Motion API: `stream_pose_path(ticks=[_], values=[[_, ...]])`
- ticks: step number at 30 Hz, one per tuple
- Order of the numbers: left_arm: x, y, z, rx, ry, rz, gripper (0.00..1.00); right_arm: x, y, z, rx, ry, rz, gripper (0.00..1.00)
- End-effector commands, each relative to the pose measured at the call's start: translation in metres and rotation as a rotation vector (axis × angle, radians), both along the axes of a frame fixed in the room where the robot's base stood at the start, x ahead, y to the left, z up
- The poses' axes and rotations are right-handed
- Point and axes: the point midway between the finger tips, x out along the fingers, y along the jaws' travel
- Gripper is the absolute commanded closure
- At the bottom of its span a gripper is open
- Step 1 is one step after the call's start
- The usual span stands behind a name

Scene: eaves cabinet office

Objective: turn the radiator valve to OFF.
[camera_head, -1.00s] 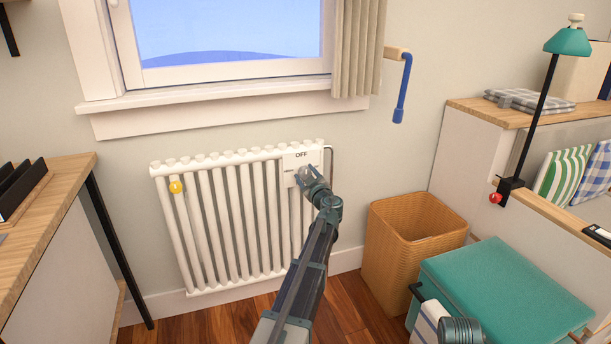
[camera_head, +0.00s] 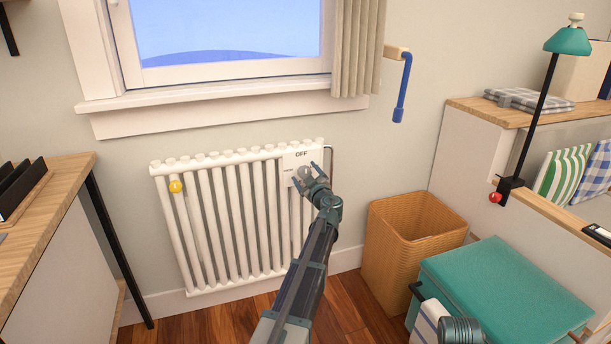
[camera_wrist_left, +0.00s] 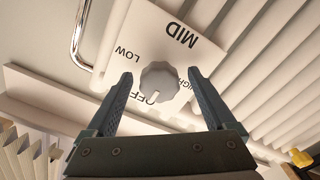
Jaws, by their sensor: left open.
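The radiator valve is a round, ridged grey knob (camera_wrist_left: 158,82) on a white plate (camera_wrist_left: 150,40) marked LOW, MID, HIGH and OFF. A pale mark on the knob points towards the OFF label, which the knob and gripper partly cover. In the head view the plate (camera_head: 290,160) sits at the radiator's upper right, with OFF at its top. My left gripper (camera_head: 311,173) is open in front of the plate. In the left wrist view its fingers (camera_wrist_left: 160,76) stand on either side of the knob, with gaps. My right gripper is out of view.
The white radiator (camera_head: 225,215) stands under the window, with a yellow knob (camera_head: 176,187) at its upper left. A wicker basket (camera_head: 405,235) and a teal-topped box (camera_head: 505,290) stand to the right. A wooden desk (camera_head: 50,200) is at the left.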

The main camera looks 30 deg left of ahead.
Motion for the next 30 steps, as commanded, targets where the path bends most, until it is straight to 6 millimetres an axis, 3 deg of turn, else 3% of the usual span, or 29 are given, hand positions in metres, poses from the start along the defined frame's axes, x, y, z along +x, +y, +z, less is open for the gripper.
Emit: stream_pose_path(ticks=[8,21,30], values=[[-0.011,-0.013,0.000,0.001,0.001,-0.002,0.11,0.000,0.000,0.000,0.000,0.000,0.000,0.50],[-0.071,-0.082,0.000,0.000,0.000,-0.002,0.11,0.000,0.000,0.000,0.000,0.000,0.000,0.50],[-0.089,-0.103,0.000,0.000,0.000,0.000,0.11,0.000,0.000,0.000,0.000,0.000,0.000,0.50]])
